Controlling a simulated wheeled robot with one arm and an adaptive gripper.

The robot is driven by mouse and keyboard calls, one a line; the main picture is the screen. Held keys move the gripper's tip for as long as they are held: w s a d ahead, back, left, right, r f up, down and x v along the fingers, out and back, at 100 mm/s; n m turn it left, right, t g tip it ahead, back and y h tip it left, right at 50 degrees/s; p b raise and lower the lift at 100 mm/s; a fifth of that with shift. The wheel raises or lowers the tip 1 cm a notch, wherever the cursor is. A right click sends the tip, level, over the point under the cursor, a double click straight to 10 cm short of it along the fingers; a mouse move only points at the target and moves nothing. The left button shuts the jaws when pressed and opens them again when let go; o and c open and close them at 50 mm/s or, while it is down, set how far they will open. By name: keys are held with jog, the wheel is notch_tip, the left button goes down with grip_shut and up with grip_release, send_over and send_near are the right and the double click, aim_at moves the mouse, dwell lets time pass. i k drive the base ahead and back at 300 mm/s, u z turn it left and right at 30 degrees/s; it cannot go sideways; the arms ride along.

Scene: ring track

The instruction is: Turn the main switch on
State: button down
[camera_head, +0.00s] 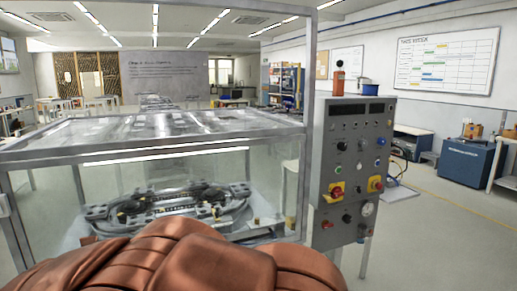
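A grey control panel (352,135) stands upright at the right end of a glass-walled enclosure. Two red knobs on yellow plates sit on its lower half, one at left (337,190) and one at right (375,184). Either could be the main switch; no label is readable, and their settings are too small to tell. Several black knobs and small coloured buttons sit above and below them. My gripper is not in view. A reddish-brown segmented shape, seemingly my arm, fills the bottom centre and hides the enclosure's lower front.
The glass enclosure (150,125) with a metal frame holds a ring-shaped track (170,205). A red-topped post (339,78) stands on the panel. A blue cabinet (467,162) stands farther right. The floor (430,240) right of the panel is clear.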

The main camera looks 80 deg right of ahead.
aim_at(337, 192)
jog(key=z, duration=3.9)
jog(key=k, duration=0.65)
jog(key=z, duration=0.95)
jog(key=k, duration=0.6)
jog(key=z, duration=0.15)
jog(key=i, duration=1.4)
jog(key=u, duration=1.65)
jog(key=i, duration=0.75)
jog(key=u, duration=0.9)
